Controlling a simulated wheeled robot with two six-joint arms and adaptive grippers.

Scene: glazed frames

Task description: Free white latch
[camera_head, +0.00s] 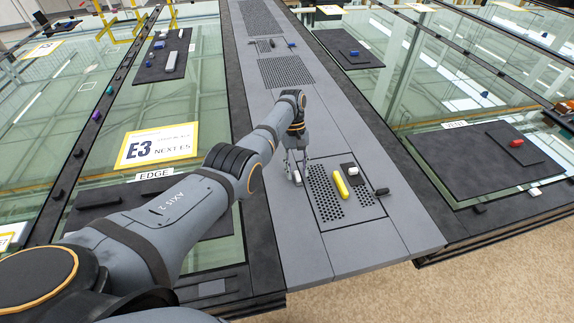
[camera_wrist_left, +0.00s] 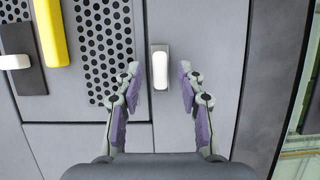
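The white latch (camera_wrist_left: 160,70) is a small upright white block on a grey backing, set on the grey panel beside a perforated vent. My left gripper (camera_wrist_left: 160,76) is open, with one purple-padded finger on each side of the latch and a visible gap on both sides. How high the fingers are above the panel is hard to tell. In the head view my left gripper (camera_head: 294,170) hangs over the left edge of the perforated panel and largely hides the latch. My right gripper is not in view.
A yellow bar handle (camera_head: 340,183) stands on the perforated panel, with a white knob (camera_head: 353,170) on a dark plate beside it. A black knob (camera_head: 382,191) is at the panel's right. Glazed frames lie on both sides of the grey walkway (camera_head: 395,238).

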